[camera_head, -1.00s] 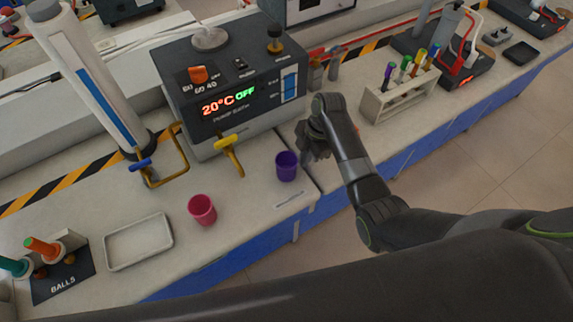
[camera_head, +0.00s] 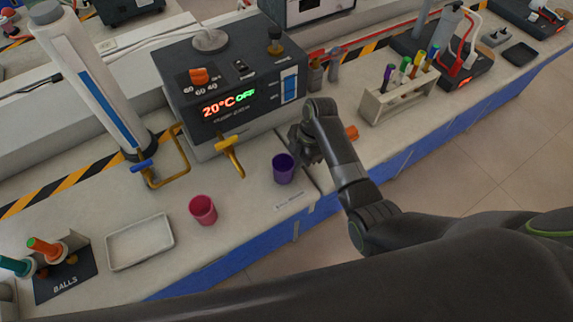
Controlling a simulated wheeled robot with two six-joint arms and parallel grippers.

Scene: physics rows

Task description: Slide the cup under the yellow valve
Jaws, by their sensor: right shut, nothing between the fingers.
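The purple cup (camera_head: 284,169) stands upright on the bench, to the right of and in front of the yellow valve (camera_head: 229,146) on the grey water bath. A red-pink cup (camera_head: 203,210) stands upright farther left and nearer the front. My right gripper (camera_head: 299,152) is shut and empty, low over the bench at the right side of the purple cup. It is close to the cup; whether they touch I cannot tell. Its fingertips are partly hidden by the dark hand. My left gripper is not in view.
A white tray (camera_head: 140,242) lies at front left. A test tube rack (camera_head: 399,98) stands right. Bench between purple cup and yellow valve is clear.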

